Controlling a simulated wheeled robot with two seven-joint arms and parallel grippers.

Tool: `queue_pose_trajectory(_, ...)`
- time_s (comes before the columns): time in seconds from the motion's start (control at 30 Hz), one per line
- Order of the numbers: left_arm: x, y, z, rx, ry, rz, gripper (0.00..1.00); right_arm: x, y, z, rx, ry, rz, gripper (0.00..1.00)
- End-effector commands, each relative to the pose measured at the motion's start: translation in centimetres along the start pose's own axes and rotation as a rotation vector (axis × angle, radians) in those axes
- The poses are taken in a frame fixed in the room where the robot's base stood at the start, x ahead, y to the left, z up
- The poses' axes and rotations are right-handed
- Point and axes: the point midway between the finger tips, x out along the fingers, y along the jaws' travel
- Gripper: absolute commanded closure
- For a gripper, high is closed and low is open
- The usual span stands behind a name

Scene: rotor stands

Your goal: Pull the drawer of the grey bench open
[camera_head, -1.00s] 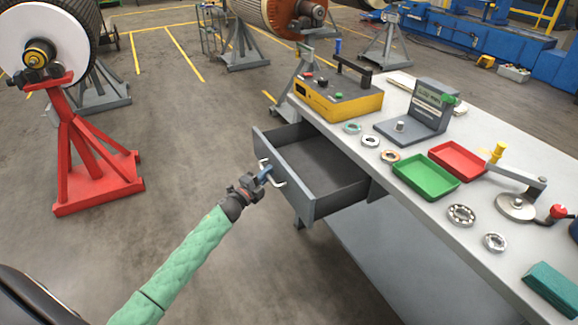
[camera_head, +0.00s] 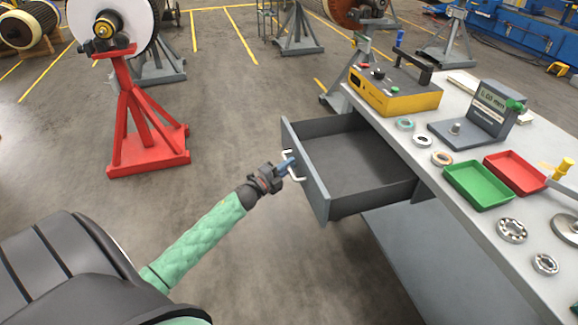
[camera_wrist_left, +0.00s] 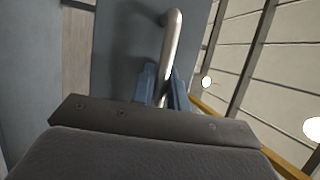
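The grey bench (camera_head: 520,275) stands on the right in the head view. Its grey drawer (camera_head: 350,160) sticks well out to the left and its inside looks empty. A bright bar handle (camera_head: 299,176) is on the drawer front (camera_head: 306,172). My left gripper (camera_head: 289,166) is at this handle. In the left wrist view the blue fingers (camera_wrist_left: 162,88) are on either side of the metal handle (camera_wrist_left: 172,42), closed on it, with the drawer front (camera_wrist_left: 125,45) behind. My right gripper is not in view.
On the bench top are a yellow box (camera_head: 395,92), a gauge (camera_head: 490,105), a green tray (camera_head: 478,184), a red tray (camera_head: 515,172) and several rings. A red rotor stand (camera_head: 145,125) is at the left. The floor left of the drawer is clear.

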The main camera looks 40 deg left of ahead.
Motion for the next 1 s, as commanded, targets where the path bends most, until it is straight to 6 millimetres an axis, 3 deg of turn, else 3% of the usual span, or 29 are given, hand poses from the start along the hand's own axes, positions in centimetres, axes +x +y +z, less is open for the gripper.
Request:
queue_pose_trajectory(0.37, -0.3, 0.1, 0.0, 0.000, -0.001, 0.000, 0.79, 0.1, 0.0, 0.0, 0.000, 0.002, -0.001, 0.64)
queue_pose_trajectory(1.0, -7.4, 0.2, 0.0, -0.001, 0.000, 0.001, 0.79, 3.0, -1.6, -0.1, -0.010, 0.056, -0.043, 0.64)
